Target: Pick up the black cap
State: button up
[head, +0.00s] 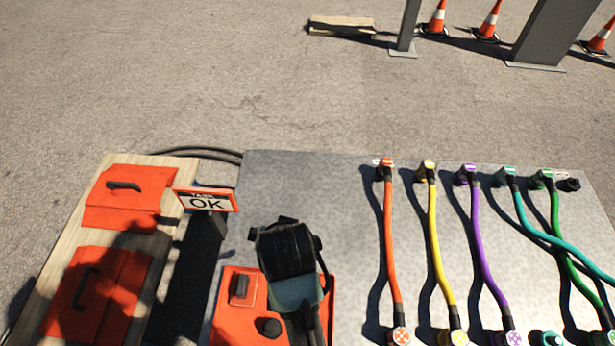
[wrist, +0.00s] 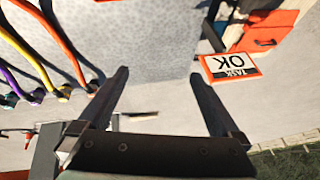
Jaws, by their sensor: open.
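In the head view a small round black cap (head: 268,327) lies on the orange tray (head: 222,325) at the bottom centre. A taller black piece (head: 240,287) stands behind it on the same tray. Another dark round piece (head: 570,184) sits at the right on the grey panel, beside the green cable's plug. I cannot make out a black cap in the wrist view. My gripper (wrist: 160,76) is open, with nothing between its fingers. In the head view my arm's end is just right of the cap and covers part of the tray; the fingertips are hidden.
The grey panel (head: 310,180) carries orange (head: 389,250), yellow (head: 434,250), purple (head: 477,230), teal (head: 540,235) and green (head: 560,240) cables on the right. A TASK OK sign (head: 206,201) stands left of my arm. Orange pieces (head: 125,195) lie on a wooden board.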

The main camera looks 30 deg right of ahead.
jog(key=s+f+g+b, duration=0.1)
jog(key=s+f, duration=0.3)
jog(key=f, duration=0.3)
jog(key=s+a+f+m+g+y+b, duration=0.1)
jog(key=s+f+g+b, duration=0.1)
jog(key=s+f, duration=0.3)
jog(key=s+f+m+g+b, duration=0.1)
jog(key=s+f, duration=0.3)
jog(key=f, duration=0.5)
jog(key=shift+s+a+f+g+y+b, duration=0.15)
jog(key=shift+a+f+g+y+b, duration=0.2)
jog(key=shift+g, duration=0.35)
notch_tip(320, 180, down, 6)
jog(key=shift+s+d+r+b, duration=0.1)
jog(key=shift+s+r+b, duration=0.1)
jog(key=shift+b, duration=1.05)
jog(key=shift+c, duration=0.2)
grip_shut()
